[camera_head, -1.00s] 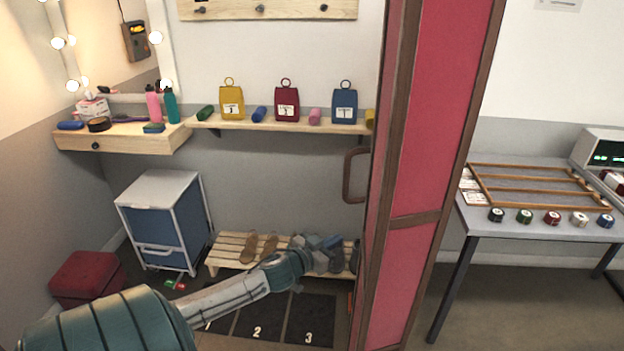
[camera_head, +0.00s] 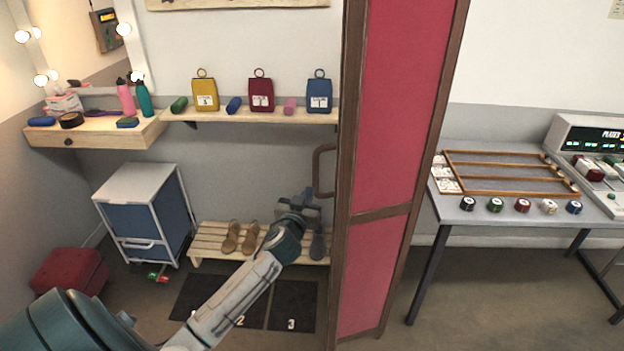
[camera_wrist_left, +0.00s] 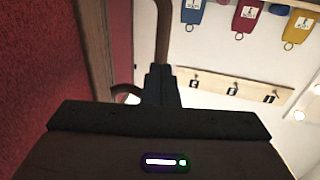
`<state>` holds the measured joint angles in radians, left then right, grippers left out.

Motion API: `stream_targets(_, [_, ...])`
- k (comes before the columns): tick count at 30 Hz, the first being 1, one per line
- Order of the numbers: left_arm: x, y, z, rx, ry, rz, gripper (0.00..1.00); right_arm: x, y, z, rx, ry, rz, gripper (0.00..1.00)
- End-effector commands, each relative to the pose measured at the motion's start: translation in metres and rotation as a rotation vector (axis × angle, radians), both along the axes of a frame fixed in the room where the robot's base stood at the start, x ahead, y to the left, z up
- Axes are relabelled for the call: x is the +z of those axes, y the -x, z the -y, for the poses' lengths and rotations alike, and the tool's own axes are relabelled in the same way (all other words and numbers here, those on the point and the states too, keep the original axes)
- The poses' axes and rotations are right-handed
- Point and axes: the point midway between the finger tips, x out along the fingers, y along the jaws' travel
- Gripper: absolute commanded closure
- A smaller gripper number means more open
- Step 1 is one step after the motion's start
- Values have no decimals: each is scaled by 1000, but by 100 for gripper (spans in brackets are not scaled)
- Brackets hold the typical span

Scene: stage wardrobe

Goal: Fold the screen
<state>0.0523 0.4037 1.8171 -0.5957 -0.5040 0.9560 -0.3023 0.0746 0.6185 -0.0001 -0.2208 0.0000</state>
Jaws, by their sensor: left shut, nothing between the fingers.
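The red screen (camera_head: 395,130) stands upright with dark brown frames, its panels at an angle to each other. A brown loop handle (camera_head: 323,170) sticks out from its left edge; it also shows in the left wrist view (camera_wrist_left: 162,35). My left gripper (camera_head: 308,196) is shut and empty, just below and left of the handle in the head view. In the left wrist view the closed fingers (camera_wrist_left: 160,85) are close to the handle; I cannot tell whether they touch it. My right gripper is not in view.
A table (camera_head: 500,225) with a wooden rack (camera_head: 510,172) and several small round tins stands right of the screen. A slatted shoe bench (camera_head: 210,240), a blue drawer unit (camera_head: 140,215) and a red pouf (camera_head: 68,270) stand left. A wall shelf (camera_head: 215,116) is behind.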

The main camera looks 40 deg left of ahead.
Motion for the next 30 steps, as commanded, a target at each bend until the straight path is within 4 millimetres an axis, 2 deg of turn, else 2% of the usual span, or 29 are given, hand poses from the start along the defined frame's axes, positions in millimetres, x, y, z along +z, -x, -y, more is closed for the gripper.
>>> stream_targets(1, [4, -9, -3, 1, 2, 0, 100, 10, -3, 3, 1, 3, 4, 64])
stream_targets(3, [4, -18, -6, 1, 2, -2, 100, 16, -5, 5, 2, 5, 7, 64])
stream_targets(10, [1, -38, -13, 0, 0, 0, 100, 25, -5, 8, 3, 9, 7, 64])
stream_targets(25, [-1, -41, -15, -1, 0, 0, 100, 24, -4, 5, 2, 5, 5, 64])
stream_targets(30, [-3, -39, -23, -9, -1, 1, 100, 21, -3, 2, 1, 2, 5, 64])
